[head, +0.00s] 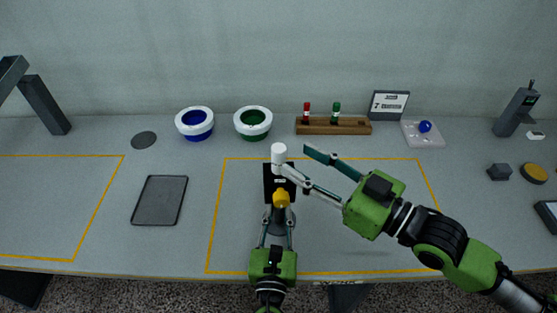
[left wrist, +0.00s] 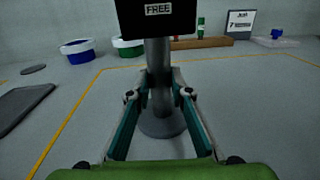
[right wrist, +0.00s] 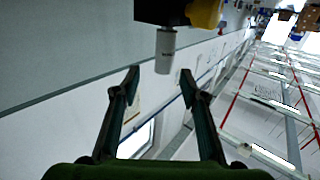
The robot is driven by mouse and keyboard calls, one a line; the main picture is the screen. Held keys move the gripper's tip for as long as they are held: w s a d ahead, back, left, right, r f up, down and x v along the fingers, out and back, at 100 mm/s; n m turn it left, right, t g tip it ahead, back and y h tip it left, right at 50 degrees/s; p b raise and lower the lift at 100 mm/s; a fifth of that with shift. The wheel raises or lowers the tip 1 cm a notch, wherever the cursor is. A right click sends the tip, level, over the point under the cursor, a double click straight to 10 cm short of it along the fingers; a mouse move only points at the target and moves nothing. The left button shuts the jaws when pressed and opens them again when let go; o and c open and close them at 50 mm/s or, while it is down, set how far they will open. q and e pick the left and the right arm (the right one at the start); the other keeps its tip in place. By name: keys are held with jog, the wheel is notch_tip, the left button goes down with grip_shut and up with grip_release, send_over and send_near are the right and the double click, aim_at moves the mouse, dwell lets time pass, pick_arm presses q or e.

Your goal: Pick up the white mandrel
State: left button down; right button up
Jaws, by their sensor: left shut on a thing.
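The white mandrel (head: 278,153) is a short cylinder at the far end of a black head marked FREE (left wrist: 158,15). In the right wrist view the mandrel (right wrist: 165,50) juts from the black head beside a yellow knob (right wrist: 205,12). The knob also shows in the head view (head: 281,198). The head sits on a grey post (left wrist: 159,75) with a round base. My left gripper (head: 278,213) is shut on the post. My right gripper (head: 291,158) is open, with the mandrel just beyond and between its fingertips (right wrist: 159,75). Contact is not visible.
Blue (head: 195,123) and green (head: 253,123) white-rimmed bowls and a wooden rack (head: 334,125) with red and green pieces stand behind. A dark tray (head: 160,200) lies left, and a pale tray (head: 423,134) with a blue ball lies back right. The table between is mostly clear.

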aim_at(284, 156)
jog(key=shift+s+a+x, duration=0.1)
jog(key=shift+s+x, duration=0.05)
jog(key=shift+x, duration=1.4)
jog(key=shift+s+a+x, duration=0.1)
jog(key=shift+x, duration=1.45)
jog(key=shift+f, duration=0.1)
grip_shut()
